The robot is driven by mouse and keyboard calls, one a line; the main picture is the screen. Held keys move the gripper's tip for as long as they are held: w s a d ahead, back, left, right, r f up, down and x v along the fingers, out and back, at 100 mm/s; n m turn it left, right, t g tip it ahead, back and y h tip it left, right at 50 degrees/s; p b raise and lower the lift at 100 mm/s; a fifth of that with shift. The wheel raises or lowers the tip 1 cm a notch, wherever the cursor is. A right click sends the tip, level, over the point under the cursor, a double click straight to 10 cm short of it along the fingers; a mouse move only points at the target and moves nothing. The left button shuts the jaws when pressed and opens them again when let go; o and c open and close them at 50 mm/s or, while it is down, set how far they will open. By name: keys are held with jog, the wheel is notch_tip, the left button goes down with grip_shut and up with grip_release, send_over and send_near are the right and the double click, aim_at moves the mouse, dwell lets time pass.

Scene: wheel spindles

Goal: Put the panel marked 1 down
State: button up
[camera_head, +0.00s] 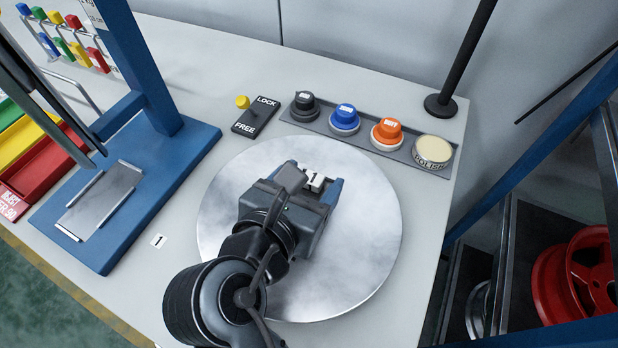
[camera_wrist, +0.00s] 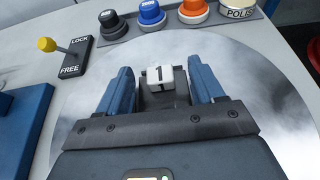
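My gripper (camera_head: 312,182) points down over a round silver disc (camera_head: 365,245) on the table. In the wrist view its two blue fingers (camera_wrist: 163,82) stand well apart. Between them is a small white block marked 1 (camera_wrist: 160,77), with a dark grey piece around and behind it that nearly fills the gap. The white block also shows in the head view (camera_head: 314,180). I cannot tell whether the fingers press on the grey piece or stand just clear of it. My gripper hides what lies below, so the panel's full outline is not visible.
A yellow-knobbed LOCK/FREE lever (camera_head: 243,103) and a row with black, blue and orange knobs (camera_head: 387,131) and a POLISH button (camera_head: 433,150) stand behind the disc. A blue stand (camera_head: 130,185) with a metal plate is at left. A small label marked 1 (camera_head: 159,240) lies beside it.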

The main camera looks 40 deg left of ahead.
jog(key=o, duration=0.4)
jog(key=shift+c, duration=0.2)
jog(key=v, duration=1.2)
